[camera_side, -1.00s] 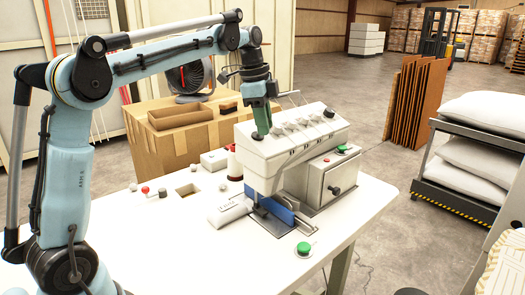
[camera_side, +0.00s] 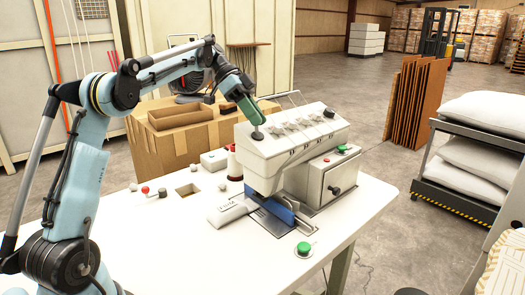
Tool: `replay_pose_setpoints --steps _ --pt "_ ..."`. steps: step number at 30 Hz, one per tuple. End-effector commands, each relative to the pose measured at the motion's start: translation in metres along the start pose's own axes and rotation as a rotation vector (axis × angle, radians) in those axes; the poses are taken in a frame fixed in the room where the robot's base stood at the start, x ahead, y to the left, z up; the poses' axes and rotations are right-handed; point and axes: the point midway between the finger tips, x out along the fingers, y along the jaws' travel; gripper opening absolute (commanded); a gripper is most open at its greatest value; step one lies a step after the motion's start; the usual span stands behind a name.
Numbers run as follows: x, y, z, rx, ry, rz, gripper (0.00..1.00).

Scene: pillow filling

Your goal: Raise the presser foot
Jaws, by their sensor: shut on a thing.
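The white sewing machine head (camera_side: 290,150) stands on the table, with a row of small knobs along its sloping top. My gripper (camera_side: 256,126) has a green body, leans down to the right, and meets the head's top left end. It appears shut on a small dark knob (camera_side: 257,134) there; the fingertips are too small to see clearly. The presser foot is not clearly visible under the head. A blue piece (camera_side: 275,210) sits below the head, beside a grey plate.
A labelled white piece (camera_side: 231,211) lies left of the blue piece. A green button (camera_side: 304,248) is at the table's front. A thread spool (camera_side: 235,165), small knobs and a square hole lie left of the head. A grey control box (camera_side: 325,180) stands right.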

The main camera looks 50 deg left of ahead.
Motion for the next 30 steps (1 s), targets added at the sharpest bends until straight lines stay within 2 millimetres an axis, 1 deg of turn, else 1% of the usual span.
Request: replay_pose_setpoints --steps 15,16,20,21,30 --pt "-0.0009 -0.0007 0.0008 -0.005 0.020 0.012 0.00" --pt "-0.0009 -0.0008 0.0008 -0.005 0.020 0.012 0.27" --pt "-0.0008 -0.0008 0.0009 -0.005 0.019 0.012 0.47" --pt "-0.0007 -0.0008 0.0009 -0.005 0.019 0.012 0.49" --pt "-0.0014 -0.0003 -0.0001 -0.005 0.018 0.012 0.49"
